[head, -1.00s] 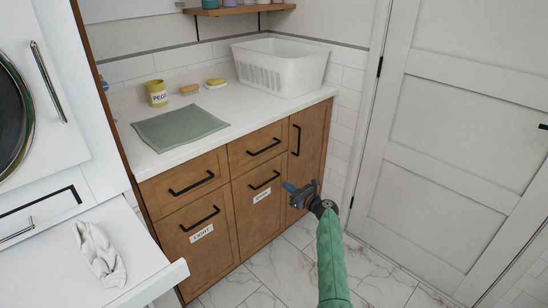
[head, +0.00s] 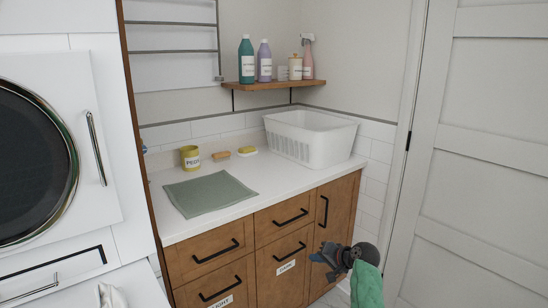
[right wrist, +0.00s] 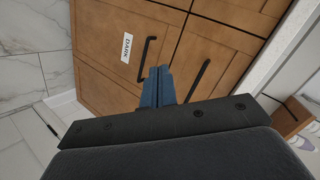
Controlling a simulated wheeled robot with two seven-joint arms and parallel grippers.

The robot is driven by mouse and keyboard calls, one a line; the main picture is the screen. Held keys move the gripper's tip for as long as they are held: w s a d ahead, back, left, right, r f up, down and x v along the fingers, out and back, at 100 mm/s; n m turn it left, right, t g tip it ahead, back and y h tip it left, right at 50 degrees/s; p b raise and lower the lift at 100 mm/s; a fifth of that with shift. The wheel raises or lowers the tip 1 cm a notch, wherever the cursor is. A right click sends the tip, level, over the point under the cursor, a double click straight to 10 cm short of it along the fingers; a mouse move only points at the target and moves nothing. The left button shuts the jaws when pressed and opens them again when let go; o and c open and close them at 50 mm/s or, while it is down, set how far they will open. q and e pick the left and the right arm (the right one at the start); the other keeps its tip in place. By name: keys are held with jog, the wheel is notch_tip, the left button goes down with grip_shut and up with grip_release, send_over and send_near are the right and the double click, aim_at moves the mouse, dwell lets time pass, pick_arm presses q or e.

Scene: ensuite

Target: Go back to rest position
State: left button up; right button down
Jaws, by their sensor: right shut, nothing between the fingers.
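My right gripper (head: 320,260) is in front of the wooden cabinet (head: 252,246), at the lower right of the head view. In the right wrist view its blue fingers (right wrist: 158,88) are together with nothing between them. They point toward the cabinet front, near the drawer labelled DARK (right wrist: 127,50); whether they touch it I cannot tell. My left gripper is in neither current view.
The counter (head: 262,180) holds a green cloth (head: 210,194), a yellow cup (head: 190,158), a sponge and a white basket (head: 310,140). Bottles stand on a wall shelf (head: 265,84). A washer (head: 40,150) stands at left and a white door (head: 480,150) at right.

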jog(key=s+d+n+g+h+p, duration=0.15)
jog(key=s+n+h+p, duration=0.4)
jog(key=s, duration=2.65)
pick_arm(q)
jog(key=w+p+v, duration=0.3)
jog(key=v, duration=1.8)
jog(key=shift+w+r+y, duration=0.4)
jog(key=shift+w+r, duration=0.05)
pick_arm(e)
jog(key=s+a+f+g, duration=0.1)
jog(key=s+f, duration=0.3)
jog(key=s, duration=0.7)
jog(key=s+a+f+g, duration=0.1)
jog(key=s+f+g, duration=0.2)
jog(key=s, duration=0.9)
jog(key=shift+f+n+h, duration=0.35)
jog(key=shift+f+h, duration=0.1)
jog(key=shift+f, duration=0.1)
pick_arm(q)
jog(key=shift+a, duration=0.1)
pick_arm(e)
jog(key=shift+g, duration=0.25)
